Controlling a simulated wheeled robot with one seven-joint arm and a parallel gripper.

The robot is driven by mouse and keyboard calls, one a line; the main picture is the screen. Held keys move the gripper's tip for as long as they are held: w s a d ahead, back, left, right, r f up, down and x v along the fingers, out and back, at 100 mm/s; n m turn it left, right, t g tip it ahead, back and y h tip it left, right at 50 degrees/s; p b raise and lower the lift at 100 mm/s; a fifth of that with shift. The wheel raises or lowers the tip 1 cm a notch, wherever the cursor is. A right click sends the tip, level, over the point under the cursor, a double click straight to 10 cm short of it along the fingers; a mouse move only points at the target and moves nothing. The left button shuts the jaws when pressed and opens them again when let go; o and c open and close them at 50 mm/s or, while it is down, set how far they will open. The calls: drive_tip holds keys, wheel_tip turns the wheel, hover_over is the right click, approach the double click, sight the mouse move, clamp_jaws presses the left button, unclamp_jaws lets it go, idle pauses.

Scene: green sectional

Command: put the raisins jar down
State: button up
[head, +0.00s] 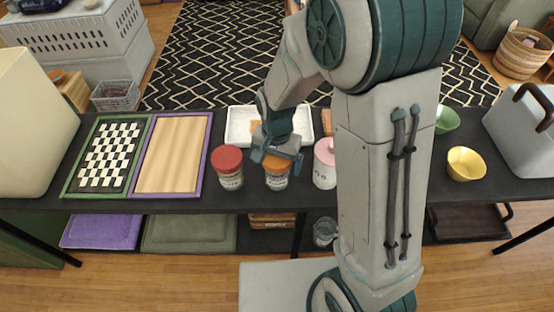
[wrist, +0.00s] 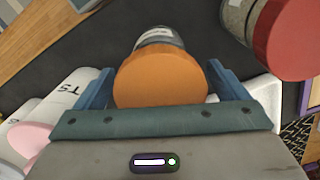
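A jar with an orange lid (head: 277,164) is below my gripper (head: 278,152) at the dark table. Its label is too small to read in the head view.
A red-lidded jar (head: 229,168) stands close on the left, a pink-lidded jar (head: 325,170) on the right. A white tray (head: 237,127) lies behind. A chessboard (head: 110,155) and wooden board (head: 173,154) are left. A yellow bowl (head: 466,163) is right. Little free table shows in front.

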drive_tip(key=shift+r, duration=0.1)
wheel_tip(320, 180, up, 12)
drive_tip(key=s+d+r+n+t, duration=0.2)
drive_tip(key=s+d+r+n, duration=0.2)
drive_tip(key=s+d, duration=0.7)
drive_tip(key=shift+s+d+r+n+t+p, duration=0.35)
drive_tip(key=shift+d+r+t+p, duration=0.1)
drive_tip(key=shift+d+r, duration=0.2)
drive_tip(key=shift+r, duration=0.25)
drive_tip(key=shift+a, duration=0.1)
